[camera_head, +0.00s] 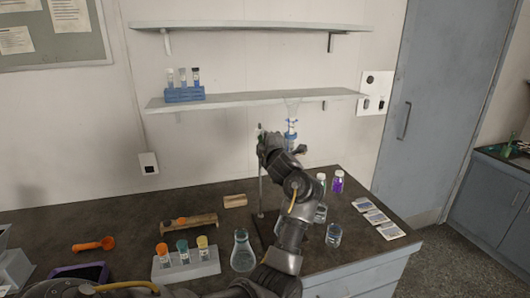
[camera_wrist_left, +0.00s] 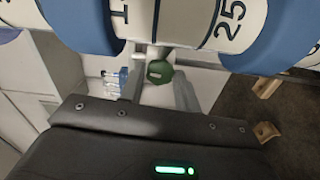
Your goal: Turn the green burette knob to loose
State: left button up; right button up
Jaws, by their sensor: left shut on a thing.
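The green knob (camera_wrist_left: 158,71) shows in the left wrist view, between the two fingers of my left gripper (camera_wrist_left: 158,85), which is shut on it. A large white cylinder with blue bands and the mark 25 (camera_wrist_left: 235,20) is close to the camera just above the knob. In the head view my left gripper (camera_head: 263,138) is up by the stand rod (camera_head: 261,188), with a speck of green at its tip. The burette (camera_head: 291,128), pale with blue parts, stands just right of it, partly hidden by my arm. My right gripper does not show.
A rack with orange, teal and yellow capped vials (camera_head: 186,268) and a flask (camera_head: 243,252) stand at the front. A beaker (camera_head: 334,235), a purple bottle (camera_head: 338,182) and cards (camera_head: 375,217) are to the right. Shelves (camera_head: 250,100) are behind.

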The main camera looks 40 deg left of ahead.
pick_arm(q)
jog(key=shift+f+n+b, duration=0.1)
jog(key=shift+n+b, duration=0.5)
jog(key=shift+b, duration=0.1)
jog(key=o, duration=1)
jog(key=shift+c, duration=0.2)
jog(key=b+v, duration=0.3)
jog(key=v, duration=0.8)
